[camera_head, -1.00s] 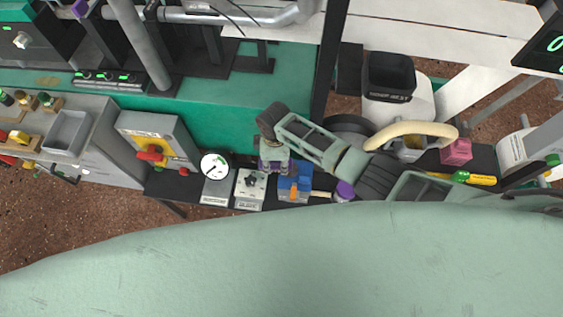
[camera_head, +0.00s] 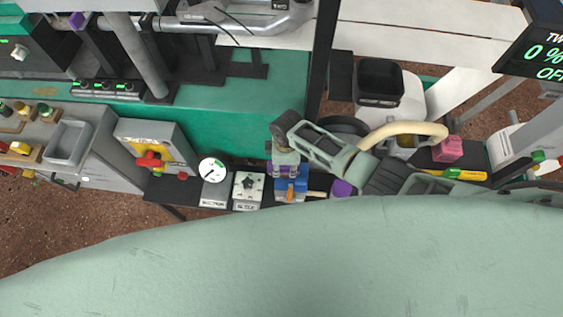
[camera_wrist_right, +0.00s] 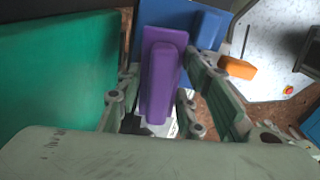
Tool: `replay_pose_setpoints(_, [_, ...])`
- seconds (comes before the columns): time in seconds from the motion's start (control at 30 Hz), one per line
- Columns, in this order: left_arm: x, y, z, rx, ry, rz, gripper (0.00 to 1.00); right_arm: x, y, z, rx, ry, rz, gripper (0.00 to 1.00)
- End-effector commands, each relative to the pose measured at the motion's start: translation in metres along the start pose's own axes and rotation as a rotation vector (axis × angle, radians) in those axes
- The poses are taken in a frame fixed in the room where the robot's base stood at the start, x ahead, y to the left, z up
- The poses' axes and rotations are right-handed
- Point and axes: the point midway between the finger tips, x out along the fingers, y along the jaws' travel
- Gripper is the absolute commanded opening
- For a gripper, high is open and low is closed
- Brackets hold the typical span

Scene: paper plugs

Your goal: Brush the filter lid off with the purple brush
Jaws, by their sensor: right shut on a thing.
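My right gripper (camera_head: 284,166) is shut on a purple block (camera_wrist_right: 163,75). The block is a flat slab with a raised bar along it, and I cannot tell its underside. It shows between the fingers in the head view (camera_head: 284,159). The gripper is over the back of a blue box (camera_head: 291,187) with an orange handle (camera_wrist_right: 237,67). I cannot tell whether block and box touch. Another purple piece (camera_head: 342,188) lies right of the box beside a pale wooden handle (camera_head: 317,194), partly hidden by my arm. My left gripper is not in view.
Left of the blue box stand a white boxed unit with a dark knob (camera_head: 248,187) and a round gauge (camera_head: 212,170). A cream hose (camera_head: 405,132), a pink block (camera_head: 448,149) and a yellow-green tool (camera_head: 460,174) are at the right. A green cabinet wall (camera_head: 225,130) rises behind.

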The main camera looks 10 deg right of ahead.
Motion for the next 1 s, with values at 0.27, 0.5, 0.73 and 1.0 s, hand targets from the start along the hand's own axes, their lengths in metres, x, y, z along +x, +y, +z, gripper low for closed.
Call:
replay_pose_setpoints(0.27, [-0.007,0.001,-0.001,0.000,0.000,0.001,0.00,0.005,-0.004,0.031,0.001,-0.039,-0.011,0.14])
replay_pose_setpoints(0.5, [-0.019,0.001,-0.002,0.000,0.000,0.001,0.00,0.002,-0.007,0.049,0.000,-0.041,-0.014,0.14])
replay_pose_setpoints(0.73, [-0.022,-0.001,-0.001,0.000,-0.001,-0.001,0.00,0.004,-0.010,0.057,-0.001,-0.037,-0.016,0.14])
replay_pose_setpoints(1.0, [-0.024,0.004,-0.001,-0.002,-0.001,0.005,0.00,0.002,-0.010,0.056,0.000,-0.035,-0.016,0.14])
